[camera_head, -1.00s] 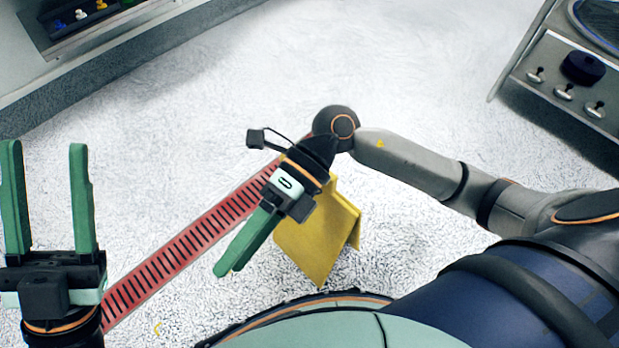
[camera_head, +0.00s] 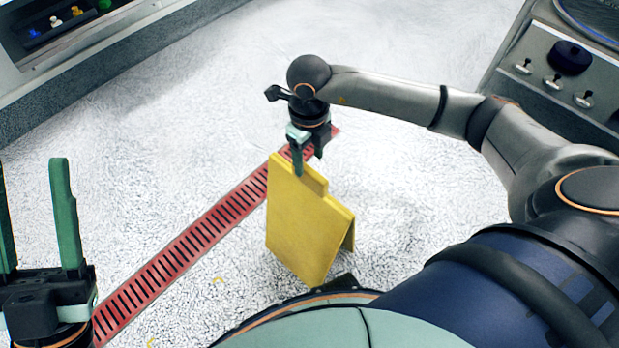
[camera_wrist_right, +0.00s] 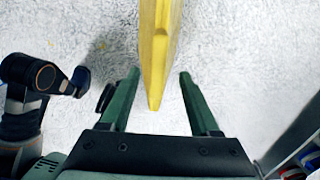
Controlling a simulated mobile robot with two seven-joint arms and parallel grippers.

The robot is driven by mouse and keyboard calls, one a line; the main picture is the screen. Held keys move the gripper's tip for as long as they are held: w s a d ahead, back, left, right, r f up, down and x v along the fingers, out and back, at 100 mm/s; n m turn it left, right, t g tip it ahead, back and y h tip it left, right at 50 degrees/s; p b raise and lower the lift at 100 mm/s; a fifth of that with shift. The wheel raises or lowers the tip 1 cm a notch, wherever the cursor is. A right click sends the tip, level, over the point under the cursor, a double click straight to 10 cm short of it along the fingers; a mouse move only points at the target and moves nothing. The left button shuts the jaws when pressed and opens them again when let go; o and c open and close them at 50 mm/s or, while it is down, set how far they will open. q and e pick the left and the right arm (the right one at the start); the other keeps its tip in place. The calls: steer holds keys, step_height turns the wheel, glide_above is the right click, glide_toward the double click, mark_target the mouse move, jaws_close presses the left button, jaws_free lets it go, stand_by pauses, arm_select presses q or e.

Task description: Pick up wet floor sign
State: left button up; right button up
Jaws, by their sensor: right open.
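The yellow wet floor sign (camera_head: 300,230) stands upright on the floor, folded open like a tent, near the front of my base in the head view. My right gripper (camera_head: 297,172) is at its top edge, fingers pointing down. In the right wrist view the sign's narrow top edge (camera_wrist_right: 158,60) lies between the two green fingers of my right gripper (camera_wrist_right: 156,88), which are open with a gap on each side. My left gripper (camera_head: 35,215) is at the left edge of the head view, with its green fingers apart and nothing between them.
A red slotted floor strip (camera_head: 180,255) runs diagonally behind the sign. A grey console with knobs and levers (camera_head: 555,85) stands at the upper right. A cabinet with small coloured items (camera_head: 70,25) is at the upper left. The floor between is clear.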

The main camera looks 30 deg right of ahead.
mark_target(309, 170)
steer(key=f+b, duration=0.1)
steer(key=f, duration=0.1)
steer(key=f+b, duration=0.1)
steer(key=f, duration=0.2)
steer(key=shift+s+f, duration=0.2)
steer(key=shift+f, duration=0.05)
steer(key=c, duration=1)
steer(key=shift+a+r, duration=0.1)
steer(key=shift+r, duration=0.05)
stand_by(0.4)
